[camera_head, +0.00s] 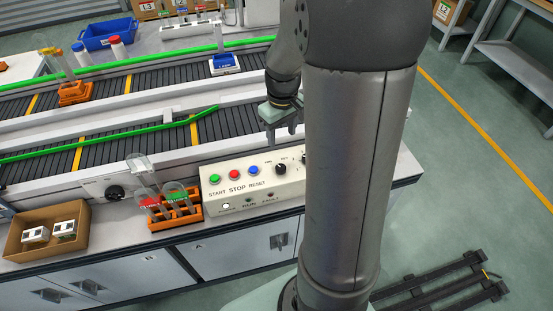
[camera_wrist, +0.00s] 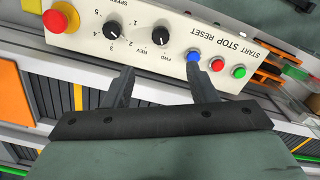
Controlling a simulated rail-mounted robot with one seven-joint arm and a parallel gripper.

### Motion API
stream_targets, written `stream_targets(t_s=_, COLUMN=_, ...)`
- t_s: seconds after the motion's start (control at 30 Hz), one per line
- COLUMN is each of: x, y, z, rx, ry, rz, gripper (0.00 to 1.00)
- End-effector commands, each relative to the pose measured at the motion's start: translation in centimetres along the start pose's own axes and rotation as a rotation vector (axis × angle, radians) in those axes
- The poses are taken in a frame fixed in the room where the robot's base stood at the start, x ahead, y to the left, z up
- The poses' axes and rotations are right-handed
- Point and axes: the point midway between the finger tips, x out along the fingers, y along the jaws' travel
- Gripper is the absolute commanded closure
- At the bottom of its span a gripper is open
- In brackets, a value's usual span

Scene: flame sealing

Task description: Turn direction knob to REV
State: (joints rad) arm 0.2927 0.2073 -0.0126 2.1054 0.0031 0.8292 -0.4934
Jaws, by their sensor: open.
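The direction knob (camera_wrist: 160,40) is a black dial marked FWD and REV on the white control box (camera_wrist: 215,25), which appears upside down in the wrist view. I cannot surely tell which mark its pointer faces. In the head view the knob (camera_head: 281,169) sits right of the blue button. My gripper (camera_wrist: 158,72) is open and empty, its two fingers apart. In the wrist view the knob lies just beyond the fingertips, between their lines, and appears untouched. In the head view my gripper (camera_head: 283,128) is above and behind the box.
A speed knob (camera_wrist: 112,29) and a red emergency button (camera_wrist: 60,18) lie on one side of the direction knob. Blue (camera_wrist: 194,55), red and green buttons lie on the other. An orange tube rack (camera_head: 175,212) stands beside the box; the conveyor (camera_head: 100,150) runs behind.

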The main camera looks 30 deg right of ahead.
Motion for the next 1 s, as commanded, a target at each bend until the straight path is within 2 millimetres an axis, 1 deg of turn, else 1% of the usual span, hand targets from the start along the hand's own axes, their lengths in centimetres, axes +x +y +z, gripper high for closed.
stream_targets(t_s=0.03, x=1.2, y=-0.1, z=0.1, rx=0.0, ry=-0.006, rz=-0.003, gripper=0.48)
stream_targets(t_s=0.3, x=7.1, y=-0.1, z=0.1, rx=0.0, ry=-0.006, rz=-0.004, gripper=0.48)
stream_targets(t_s=0.5, x=11.0, y=-0.1, z=0.1, rx=0.001, ry=-0.005, rz=-0.003, gripper=0.48)
stream_targets(t_s=0.6, x=12.3, y=-0.1, z=0.0, rx=0.001, ry=-0.003, rz=-0.002, gripper=0.48)
stream_targets(t_s=0.7, x=13.3, y=-0.1, z=0.0, rx=0.001, ry=-0.001, rz=-0.001, gripper=0.48)
stream_targets(t_s=0.8, x=13.8, y=-0.1, z=0.0, rx=0.001, ry=-0.001, rz=-0.001, gripper=0.48)
stream_targets(t_s=1.0, x=13.9, y=-0.1, z=0.0, rx=0.001, ry=0.001, rz=0.0, gripper=0.48)
